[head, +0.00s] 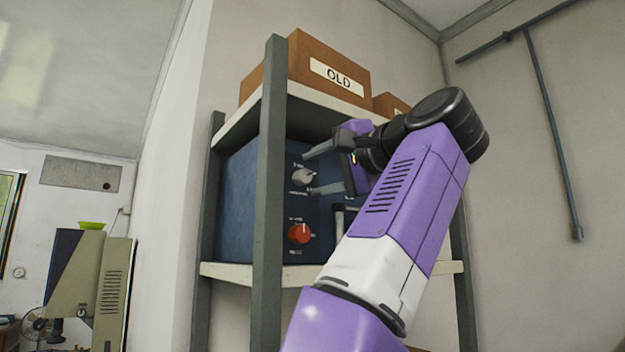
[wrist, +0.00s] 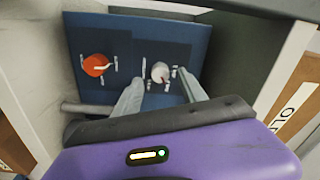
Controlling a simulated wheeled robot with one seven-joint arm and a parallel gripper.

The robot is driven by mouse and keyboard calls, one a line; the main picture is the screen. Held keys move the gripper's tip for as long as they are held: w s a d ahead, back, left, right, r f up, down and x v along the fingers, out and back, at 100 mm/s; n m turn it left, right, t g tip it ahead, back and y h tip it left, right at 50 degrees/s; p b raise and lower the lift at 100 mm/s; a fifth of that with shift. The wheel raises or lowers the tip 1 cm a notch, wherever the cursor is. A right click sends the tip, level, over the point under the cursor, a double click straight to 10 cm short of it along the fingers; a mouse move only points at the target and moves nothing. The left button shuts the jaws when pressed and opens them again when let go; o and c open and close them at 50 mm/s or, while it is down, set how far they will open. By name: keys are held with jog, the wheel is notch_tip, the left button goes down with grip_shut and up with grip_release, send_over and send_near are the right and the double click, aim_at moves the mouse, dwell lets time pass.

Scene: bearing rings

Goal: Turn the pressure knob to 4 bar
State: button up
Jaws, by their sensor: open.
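A blue control box (head: 236,200) stands on the shelf with its panel facing my arm. A pale grey knob (head: 303,177) sits high on the panel and a red knob (head: 299,233) sits below it. In the wrist view the pale knob (wrist: 160,72) is at the middle and the red knob (wrist: 96,65) is to its left. My gripper (head: 309,173) is open, with one finger on each side of the pale knob; I cannot tell whether they touch it. The knob labels and scale marks are too small to read, so I cannot tell which knob is pressure.
The grey shelf post (head: 268,200) stands close to the left of the panel. A brown box marked OLD (head: 325,62) sits on the upper shelf board (head: 335,101), just above my gripper. The lower board (head: 233,272) runs under the control box.

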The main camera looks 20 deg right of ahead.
jog(key=b+v, duration=0.1)
jog(key=v, duration=0.4)
jog(key=shift+s+d+f+b, duration=0.1)
jog(key=shift+s+b, duration=0.15)
jog(key=shift+b, duration=0.15)
